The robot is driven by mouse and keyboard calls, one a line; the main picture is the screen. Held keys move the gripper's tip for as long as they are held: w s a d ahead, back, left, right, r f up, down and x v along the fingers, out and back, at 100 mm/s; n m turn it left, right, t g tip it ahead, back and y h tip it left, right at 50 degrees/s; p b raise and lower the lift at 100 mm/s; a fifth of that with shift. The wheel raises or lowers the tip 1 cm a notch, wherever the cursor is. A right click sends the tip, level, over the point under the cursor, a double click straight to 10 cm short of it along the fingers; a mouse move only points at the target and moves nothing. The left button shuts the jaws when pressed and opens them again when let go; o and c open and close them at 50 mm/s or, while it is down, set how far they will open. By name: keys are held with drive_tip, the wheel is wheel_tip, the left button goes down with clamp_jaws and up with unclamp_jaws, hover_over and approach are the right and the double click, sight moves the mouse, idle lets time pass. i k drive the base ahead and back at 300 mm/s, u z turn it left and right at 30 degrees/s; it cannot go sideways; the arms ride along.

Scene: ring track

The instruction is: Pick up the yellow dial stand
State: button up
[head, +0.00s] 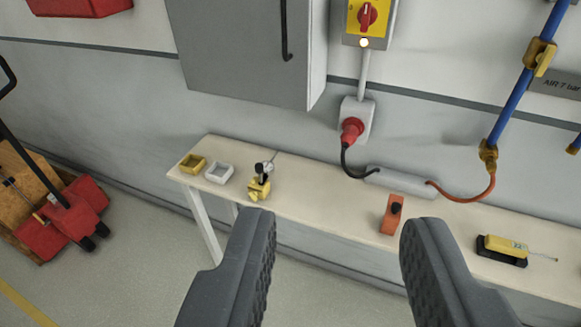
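The yellow dial stand (259,187) stands on the left part of a narrow pale bench (320,204). It has a yellow base, a dark middle and a small round light dial at its top. My gripper (338,232) is open and empty, with two dark grey ridged fingers spread wide in the lower part of the picture. The stand is beyond the fingers, above and left of the gap between them, and is not touched. Nothing covers it.
A yellow tray (192,164) and a white tray (219,173) lie left of the stand. An orange block (391,215) and a yellow device (503,249) are to its right. A grey cabinet (240,50) hangs above. A red pallet truck (70,218) stands on the left floor.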

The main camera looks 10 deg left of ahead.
sight(265, 168)
drive_tip(key=z, duration=0.3)
drive_tip(key=i, duration=1.2)
drive_tip(key=z, duration=0.1)
